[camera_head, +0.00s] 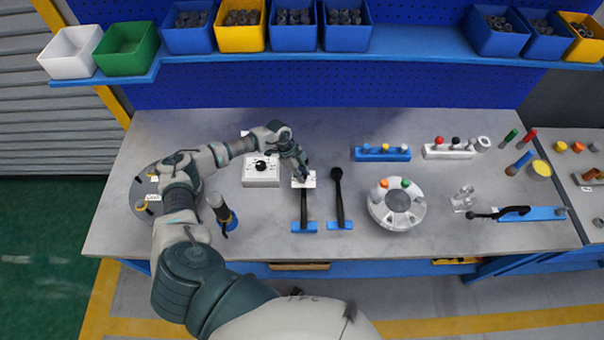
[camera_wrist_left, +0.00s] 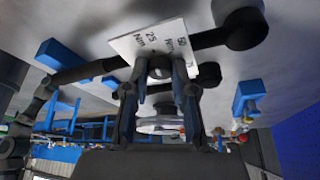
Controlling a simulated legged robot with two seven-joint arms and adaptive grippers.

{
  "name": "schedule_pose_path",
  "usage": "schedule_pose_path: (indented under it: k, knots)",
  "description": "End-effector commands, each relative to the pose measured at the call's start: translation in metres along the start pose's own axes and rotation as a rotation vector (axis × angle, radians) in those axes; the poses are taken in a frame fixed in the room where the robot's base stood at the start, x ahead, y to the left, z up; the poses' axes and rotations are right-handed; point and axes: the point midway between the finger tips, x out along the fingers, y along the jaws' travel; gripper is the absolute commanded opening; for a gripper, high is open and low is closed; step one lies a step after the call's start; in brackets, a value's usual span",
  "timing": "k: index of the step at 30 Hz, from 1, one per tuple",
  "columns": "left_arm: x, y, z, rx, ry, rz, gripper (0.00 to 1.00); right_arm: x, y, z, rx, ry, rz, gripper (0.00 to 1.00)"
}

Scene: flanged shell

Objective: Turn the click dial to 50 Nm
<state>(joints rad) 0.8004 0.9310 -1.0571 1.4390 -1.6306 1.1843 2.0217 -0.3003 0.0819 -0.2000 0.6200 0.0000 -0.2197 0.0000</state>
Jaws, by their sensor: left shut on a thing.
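A small white plate (camera_head: 310,182) lies at the top end of the left black wrench (camera_head: 304,207). In the left wrist view the plate (camera_wrist_left: 125,44) carries the printed marks "25 Nm" and "50", with a third mark partly covered. My left gripper (camera_head: 301,177) is over the plate, pointing down. In the left wrist view its fingers (camera_wrist_left: 160,72) are closed around a small dark round knob (camera_wrist_left: 160,66) at the plate's edge, the click dial as it appears. The fingers hide most of the dial, and I cannot read its setting. My right gripper is not in view.
A second black wrench (camera_head: 339,200) lies just right of the first. A white box with a black knob (camera_head: 261,170) is close on the left. A grey flanged ring (camera_head: 376,207) sits further right. Bare grey table (camera_head: 300,130) lies behind the gripper.

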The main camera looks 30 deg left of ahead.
Motion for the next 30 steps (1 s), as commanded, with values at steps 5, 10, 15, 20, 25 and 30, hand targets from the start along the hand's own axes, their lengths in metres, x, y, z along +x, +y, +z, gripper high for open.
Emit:
schedule_pose_path:
  k: [5, 10, 15, 20, 25, 30]
  knots:
    - [0.000, -0.002, 0.000, 0.138, 0.000, 0.056, 0.00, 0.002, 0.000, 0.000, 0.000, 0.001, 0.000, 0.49]
    - [0.001, -0.003, 0.000, 0.289, 0.000, 0.119, 0.00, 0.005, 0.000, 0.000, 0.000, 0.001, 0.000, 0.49]
    - [0.001, -0.004, -0.001, 0.437, 0.000, 0.179, 0.00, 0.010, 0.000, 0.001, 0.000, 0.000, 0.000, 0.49]
    - [0.002, -0.005, -0.001, 0.563, 0.000, 0.232, 0.00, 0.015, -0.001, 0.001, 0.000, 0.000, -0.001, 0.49]
    - [0.001, -0.005, -0.002, 0.671, -0.001, 0.277, 0.00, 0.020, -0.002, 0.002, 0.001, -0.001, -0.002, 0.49]
    - [0.002, -0.005, -0.002, 0.750, -0.001, 0.310, 0.00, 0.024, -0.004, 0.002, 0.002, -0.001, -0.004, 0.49]
